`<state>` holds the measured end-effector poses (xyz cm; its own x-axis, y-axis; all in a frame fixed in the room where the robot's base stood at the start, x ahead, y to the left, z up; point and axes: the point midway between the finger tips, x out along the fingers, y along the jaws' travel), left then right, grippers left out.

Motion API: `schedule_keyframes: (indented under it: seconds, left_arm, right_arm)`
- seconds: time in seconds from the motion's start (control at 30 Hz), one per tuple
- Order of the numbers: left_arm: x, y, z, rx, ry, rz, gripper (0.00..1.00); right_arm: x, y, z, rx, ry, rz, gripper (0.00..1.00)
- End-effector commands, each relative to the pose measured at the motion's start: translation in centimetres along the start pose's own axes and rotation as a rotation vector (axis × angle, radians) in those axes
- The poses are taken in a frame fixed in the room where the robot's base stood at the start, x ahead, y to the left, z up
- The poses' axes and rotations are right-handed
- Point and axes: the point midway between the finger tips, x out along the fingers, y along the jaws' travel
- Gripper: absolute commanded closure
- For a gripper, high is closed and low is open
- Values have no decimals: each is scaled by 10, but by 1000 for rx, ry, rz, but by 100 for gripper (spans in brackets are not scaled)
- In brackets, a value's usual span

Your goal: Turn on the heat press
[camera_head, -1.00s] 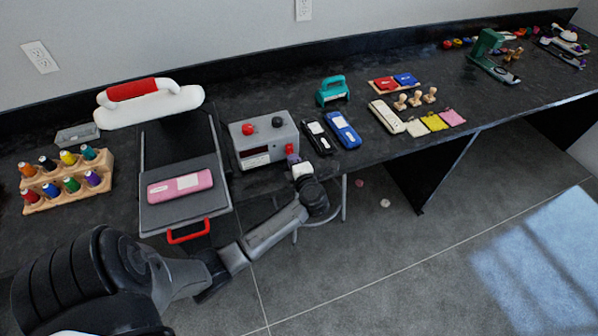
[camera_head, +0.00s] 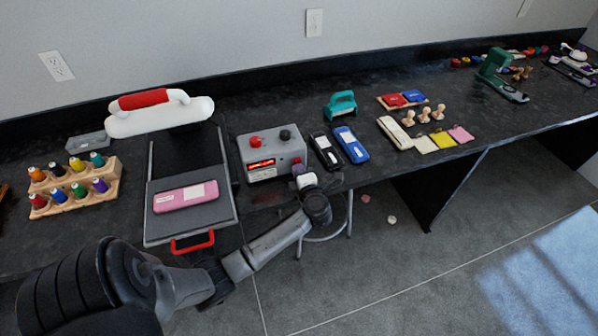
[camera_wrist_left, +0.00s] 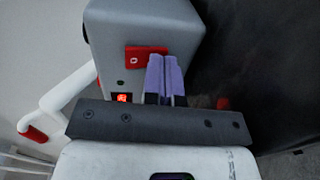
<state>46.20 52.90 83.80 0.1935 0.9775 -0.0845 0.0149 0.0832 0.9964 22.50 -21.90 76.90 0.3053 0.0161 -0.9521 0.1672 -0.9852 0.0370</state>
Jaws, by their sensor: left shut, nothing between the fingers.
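The heat press shows as a grey control box (camera_head: 270,152) with a red knob, a black knob and a lit red display (camera_head: 261,165), beside a flat grey platen (camera_head: 190,221) and a white upper part with a red handle (camera_head: 144,98). My left gripper (camera_head: 300,169) is at the front right of the box. In the left wrist view its purple fingers (camera_wrist_left: 164,75) are shut and empty, right beside a red switch (camera_wrist_left: 146,57) on the box. I cannot tell whether they touch it. The display also glows in that view (camera_wrist_left: 122,98). My right gripper is not in view.
A pink case (camera_head: 185,197) lies on the platen. A wooden rack of thread spools (camera_head: 75,187) stands left. A black device (camera_head: 325,151) and a blue device (camera_head: 350,145) lie right of the box. A teal tool (camera_head: 341,105) stands behind them. The table's front edge is close to my gripper.

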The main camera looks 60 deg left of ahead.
Motion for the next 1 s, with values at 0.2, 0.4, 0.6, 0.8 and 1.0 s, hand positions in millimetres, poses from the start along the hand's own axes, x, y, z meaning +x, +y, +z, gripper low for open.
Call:
schedule_keyframes:
  seconds: [0.2,0.4,0.6,0.8,1.0]
  left_arm:
    - [-17,-2,2,1,-4,-4,100]
    - [-57,-12,4,1,-8,-6,100]
    - [-95,-20,3,0,-6,-5,100]
    - [-123,-26,2,1,-6,-3,100]
    - [-137,-29,2,0,-6,-1,100]
  right_arm:
    - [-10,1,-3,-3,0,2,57]
    - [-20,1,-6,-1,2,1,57]
    - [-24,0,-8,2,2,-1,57]
    - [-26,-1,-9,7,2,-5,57]
    - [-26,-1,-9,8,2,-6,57]
